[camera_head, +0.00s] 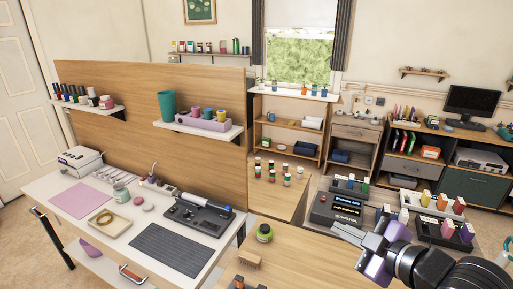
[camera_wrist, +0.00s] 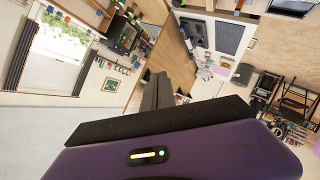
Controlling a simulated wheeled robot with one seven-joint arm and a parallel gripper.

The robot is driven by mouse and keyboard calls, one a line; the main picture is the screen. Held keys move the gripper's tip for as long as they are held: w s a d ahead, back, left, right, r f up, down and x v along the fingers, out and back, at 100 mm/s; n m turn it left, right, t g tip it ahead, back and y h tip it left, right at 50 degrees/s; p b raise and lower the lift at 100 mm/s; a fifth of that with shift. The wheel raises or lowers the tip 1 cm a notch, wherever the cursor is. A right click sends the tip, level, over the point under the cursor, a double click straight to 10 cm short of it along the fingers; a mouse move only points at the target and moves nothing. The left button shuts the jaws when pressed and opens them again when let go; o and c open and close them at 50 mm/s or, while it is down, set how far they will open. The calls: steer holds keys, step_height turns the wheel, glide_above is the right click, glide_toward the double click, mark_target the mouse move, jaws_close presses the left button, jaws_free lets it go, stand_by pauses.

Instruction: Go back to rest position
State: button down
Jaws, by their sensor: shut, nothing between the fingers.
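My gripper (camera_head: 347,233) shows at the lower right of the head view, at the end of my dark arm. Its fingers point left, in front of the black device with a display (camera_head: 337,209). In the wrist view my gripper (camera_wrist: 158,92) has its two dark fingers together, with nothing between them. The purple gripper body fills the bottom of that view. The wrist view is rolled, with the window on its left side. I see no object held.
A wooden table (camera_head: 309,264) lies below my gripper, with a green-lidded jar (camera_head: 264,233) and a small wooden brush-like item (camera_head: 249,259). Racks of coloured bottles (camera_head: 449,233) stand close behind my arm. A white desk (camera_head: 92,222) with a wooden divider (camera_head: 150,88) is at left.

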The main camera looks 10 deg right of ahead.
steer(key=w+a+r+m+t, duration=0.1)
steer(key=a+r+m+t, duration=0.15)
steer(key=r, duration=0.45)
steer(key=w+a+r+m+t, duration=0.15)
steer(key=r+t, duration=0.25)
steer(key=r, duration=0.4)
steer(key=s+d+r+m+t+h, duration=0.3)
steer(key=s+r+m+t+h, duration=0.15)
steer(key=m, duration=0.45)
steer(key=s+a+f+g, duration=0.1)
steer(key=s+f+g, duration=0.2)
steer(key=s+f, duration=0.7)
steer(key=s+a+f+n+g, duration=0.1)
steer(key=s+a+f+g, duration=0.1)
steer(key=s+f, duration=0.8)
steer(key=s+a+f+g+b, duration=0.1)
steer(key=s+f+g, duration=0.3)
steer(key=s+f, duration=0.7)
steer(key=s+a, duration=0.1)
steer(key=s, duration=0.3)
